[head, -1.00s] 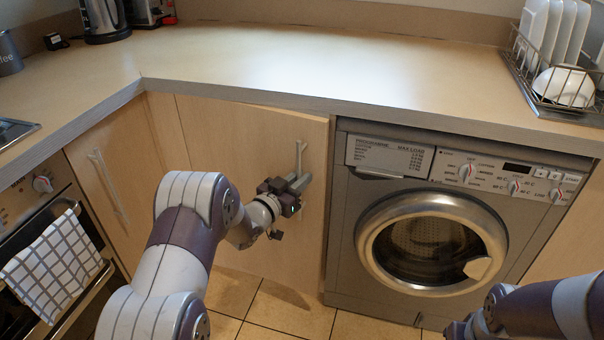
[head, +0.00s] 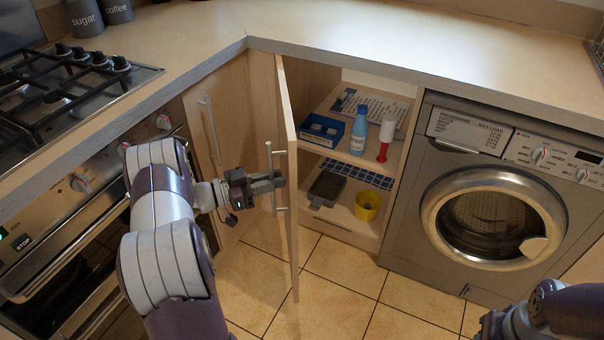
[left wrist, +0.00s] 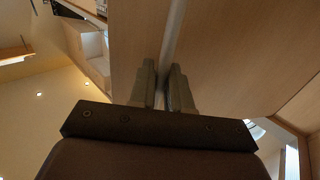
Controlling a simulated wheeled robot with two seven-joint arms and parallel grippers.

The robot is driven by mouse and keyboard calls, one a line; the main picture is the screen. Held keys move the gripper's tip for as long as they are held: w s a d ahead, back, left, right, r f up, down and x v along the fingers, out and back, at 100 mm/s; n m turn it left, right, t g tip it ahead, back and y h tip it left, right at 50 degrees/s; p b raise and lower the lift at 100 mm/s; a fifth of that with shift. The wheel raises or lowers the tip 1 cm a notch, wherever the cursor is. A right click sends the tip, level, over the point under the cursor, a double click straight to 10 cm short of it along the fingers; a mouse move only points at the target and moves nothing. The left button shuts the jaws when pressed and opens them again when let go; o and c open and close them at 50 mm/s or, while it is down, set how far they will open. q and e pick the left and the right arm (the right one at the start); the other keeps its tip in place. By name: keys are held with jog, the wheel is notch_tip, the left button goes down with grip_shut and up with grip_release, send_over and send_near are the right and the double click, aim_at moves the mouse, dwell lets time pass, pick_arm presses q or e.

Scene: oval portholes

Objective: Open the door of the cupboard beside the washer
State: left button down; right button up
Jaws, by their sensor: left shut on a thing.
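The wooden cupboard door (head: 287,150) beside the washer (head: 490,205) stands wide open, swung out to the left and seen nearly edge-on. Its upright metal bar handle (head: 270,165) is on the face toward my left arm. My left gripper (head: 277,181) is shut on this handle. In the left wrist view the two fingers (left wrist: 170,88) close around the bar, with the door panel (left wrist: 225,50) behind. The cupboard inside (head: 335,200) shows. My right arm is at the lower right of the head view; its gripper fingers do not show.
On the cupboard shelves are a blue bottle (head: 359,130), a red and white bottle (head: 386,138), a blue box (head: 322,130) and a yellow cup (head: 367,206). The oven (head: 60,235) and hob (head: 65,85) are at left. Tiled floor (head: 345,268) in front is clear.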

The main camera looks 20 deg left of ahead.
aim_at(295, 154)
pick_arm(q)
jog(key=shift+s+a, duration=0.3)
jog(key=shift+a, duration=0.4)
jog(key=shift+s+a, duration=0.3)
jog(key=shift+a, duration=0.45)
jog(key=shift+s+a, duration=0.3)
jog(key=shift+a, duration=0.4)
jog(key=c, duration=1.3)
grip_release()
jog(key=shift+r, duration=0.1)
jog(key=r+p, duration=0.1)
jog(key=r, duration=0.1)
jog(key=d+r+p, duration=0.1)
jog(key=r, duration=0.2)
jog(key=shift+o, duration=0.5)
jog(key=d+r+p, duration=0.1)
jog(key=d, duration=0.2)
jog(key=w+d+r+p, duration=0.1)
jog(key=d+r, duration=0.1)
jog(key=d, duration=0.1)
jog(key=d+r, duration=0.2)
jog(key=d, duration=0.1)
jog(key=shift+w+d+p, duration=0.3)
jog(key=shift+w+p, duration=0.1)
jog(key=o, duration=0.3)
jog(key=shift+d+r, duration=0.25)
jog(key=shift+d, duration=0.25)
